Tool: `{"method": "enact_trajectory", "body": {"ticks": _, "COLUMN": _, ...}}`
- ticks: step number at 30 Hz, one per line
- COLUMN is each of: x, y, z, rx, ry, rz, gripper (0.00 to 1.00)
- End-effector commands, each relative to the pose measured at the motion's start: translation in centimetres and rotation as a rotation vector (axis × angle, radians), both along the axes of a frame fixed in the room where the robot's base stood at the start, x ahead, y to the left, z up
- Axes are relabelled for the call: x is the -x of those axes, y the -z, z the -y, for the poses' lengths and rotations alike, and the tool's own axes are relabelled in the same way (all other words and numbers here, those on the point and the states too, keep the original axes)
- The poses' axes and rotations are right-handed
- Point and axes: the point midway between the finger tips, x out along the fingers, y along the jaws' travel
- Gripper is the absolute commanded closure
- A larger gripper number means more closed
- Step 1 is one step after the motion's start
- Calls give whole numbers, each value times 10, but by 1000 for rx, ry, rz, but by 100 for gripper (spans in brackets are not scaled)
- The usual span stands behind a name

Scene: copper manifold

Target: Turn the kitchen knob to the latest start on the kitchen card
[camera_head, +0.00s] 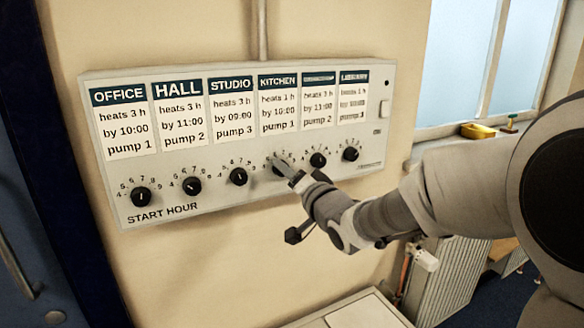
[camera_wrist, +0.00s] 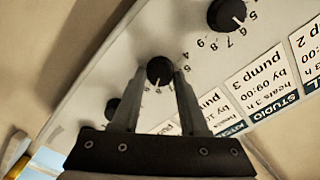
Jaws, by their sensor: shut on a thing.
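The kitchen card (camera_head: 278,112) is on the white panel, with a dark header; its small lines seem to read heats 1 h, by 10:00, pump 1. Below it is the black kitchen knob (camera_head: 279,167), partly hidden by my gripper (camera_head: 292,174). In the wrist view, the kitchen knob (camera_wrist: 159,70) sits between the two fingertips of my gripper (camera_wrist: 161,76), which is shut on it. A pale pointer mark shows at the knob's lower edge in that view, on the side toward the cards. I cannot tell which hour it points at.
The panel (camera_head: 240,208) carries several cards and a row of black knobs with hour numbers. The studio knob (camera_head: 238,177) is left of my gripper and another knob (camera_head: 318,160) is close on its right. A window sill with a yellow object (camera_head: 478,131) is farther right.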

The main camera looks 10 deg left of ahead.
Motion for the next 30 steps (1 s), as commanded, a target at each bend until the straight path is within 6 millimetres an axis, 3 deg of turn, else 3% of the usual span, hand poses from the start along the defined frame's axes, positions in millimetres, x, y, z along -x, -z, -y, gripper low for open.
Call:
{"method": "enact_trajectory", "body": {"ticks": 12, "x": 0, "y": 0, "z": 1, "rx": -148, "ry": 1, "rz": -111, "gripper": 100}}
{"method": "enact_trajectory", "body": {"ticks": 29, "x": 0, "y": 1, "z": 1, "rx": -168, "ry": 0, "rz": -126, "gripper": 100}}
{"method": "enact_trajectory", "body": {"ticks": 30, "x": 0, "y": 1, "z": 1, "rx": -168, "ry": 0, "rz": -126, "gripper": 49}}
